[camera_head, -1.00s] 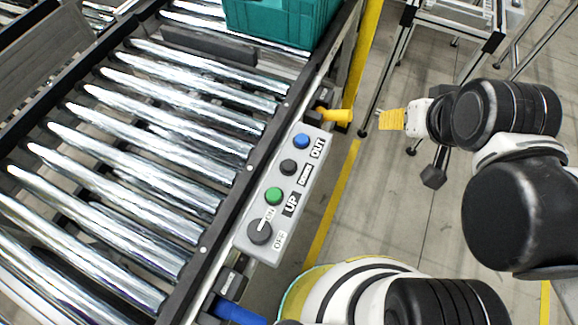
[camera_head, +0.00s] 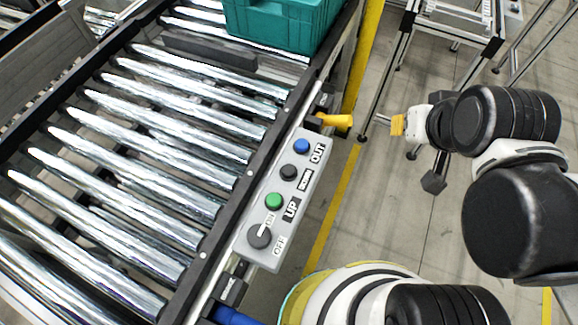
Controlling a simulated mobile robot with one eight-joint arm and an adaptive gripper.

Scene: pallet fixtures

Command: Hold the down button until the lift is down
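A grey control panel (camera_head: 276,236) is fixed along the right side of the roller conveyor (camera_head: 165,150). From far to near it carries a blue button (camera_head: 302,146) labelled OUT, a black button (camera_head: 288,172) beside a small dark label that is hard to read, a green button (camera_head: 274,201) labelled UP, and a black ON/OFF knob (camera_head: 260,236). My gripper (camera_head: 390,124) is to the right of the panel's far end, over the floor, apart from every button. Its yellow part shows, but its fingertips are too small to read. The lift itself cannot be made out.
A teal crate (camera_head: 285,25) stands on the far rollers. A yellow handle (camera_head: 336,120) sticks out from the conveyor edge just past the panel. A metal frame cart (camera_head: 455,28) stands at the back right. Grey floor (camera_head: 375,205) lies open right of the panel.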

